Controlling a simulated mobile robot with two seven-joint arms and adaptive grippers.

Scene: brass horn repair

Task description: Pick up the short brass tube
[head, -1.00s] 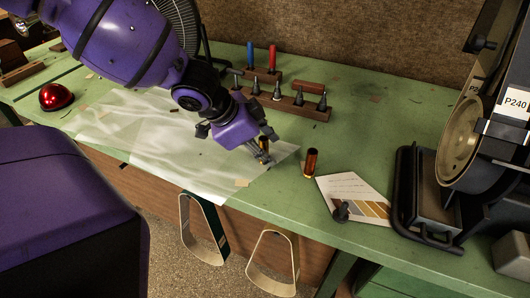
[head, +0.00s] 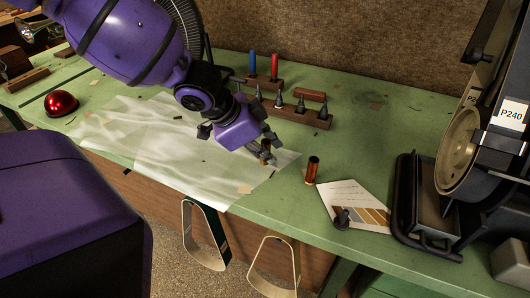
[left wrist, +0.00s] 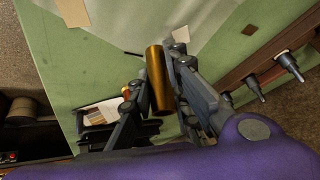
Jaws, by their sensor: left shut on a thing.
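My left gripper (head: 264,153) is over the front part of the bench, at the right end of the pale translucent sheet. It is shut on a short brass tube (left wrist: 157,80), which shows clearly between the two fingers in the left wrist view. In the head view the fingers partly hide this tube, and I cannot tell whether its lower end touches the sheet. My right gripper is not in view.
The pale sheet (head: 150,140) covers the bench's middle. Behind the gripper is a wooden rack (head: 312,117) with dark pointed tools. A paper card (head: 350,197) and a grinding machine (head: 458,150) are at right. A red dome (head: 60,103) sits at left.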

